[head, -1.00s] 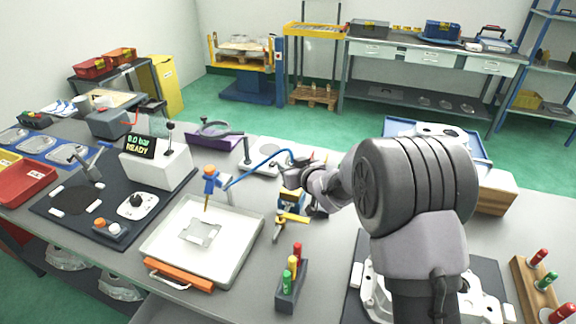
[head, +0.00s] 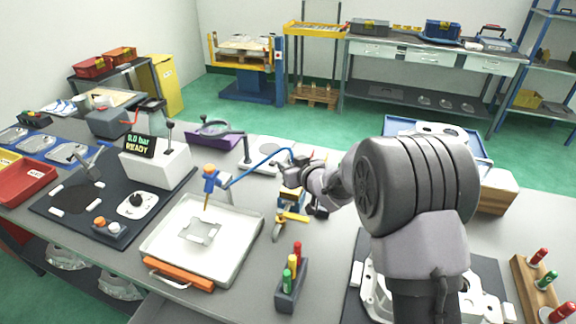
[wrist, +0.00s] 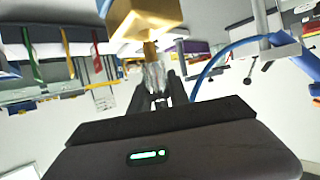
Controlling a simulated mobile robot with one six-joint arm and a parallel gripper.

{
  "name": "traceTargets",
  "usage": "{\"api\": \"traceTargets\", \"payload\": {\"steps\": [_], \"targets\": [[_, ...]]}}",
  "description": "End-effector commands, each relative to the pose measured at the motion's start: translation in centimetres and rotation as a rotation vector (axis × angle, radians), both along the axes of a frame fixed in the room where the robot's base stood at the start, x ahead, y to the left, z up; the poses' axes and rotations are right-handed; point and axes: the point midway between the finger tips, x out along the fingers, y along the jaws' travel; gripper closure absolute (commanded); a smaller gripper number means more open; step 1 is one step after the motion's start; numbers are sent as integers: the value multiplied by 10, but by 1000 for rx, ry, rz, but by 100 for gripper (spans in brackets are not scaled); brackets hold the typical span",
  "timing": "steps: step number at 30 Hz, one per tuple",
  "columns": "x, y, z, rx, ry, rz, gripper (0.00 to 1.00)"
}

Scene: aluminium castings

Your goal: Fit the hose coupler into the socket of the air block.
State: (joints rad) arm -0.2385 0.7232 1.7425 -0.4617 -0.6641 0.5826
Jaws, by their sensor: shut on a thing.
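My gripper (wrist: 157,92) is shut on the hose coupler (wrist: 155,75), a pale metallic piece with a brass-coloured end, in the wrist view. A yellow block (wrist: 143,18), which looks like the air block, is right in front of the coupler's end. I cannot tell whether that end is inside a socket or only against the block. In the head view my gripper (head: 291,174) is above a small yellow and blue fixture (head: 291,214) and hides the coupler. A blue hose (head: 248,171) arcs from the gripper to a blue fitting with an orange top (head: 209,178).
A white tray (head: 160,243) with an orange handle lies left of the gripper. A dark holder (head: 287,295) with red, yellow and green handles stands in front. A white console (head: 157,165) showing "0.0 bar READY" is further left. Bare grey table lies around the holder.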

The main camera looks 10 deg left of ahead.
Motion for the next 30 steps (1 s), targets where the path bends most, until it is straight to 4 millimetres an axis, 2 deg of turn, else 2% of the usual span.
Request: {"api": "traceTargets", "payload": {"steps": [17,30], "targets": [[0,0,0,0,0,0,100],[0,0,-10,0,0,0,100]]}}
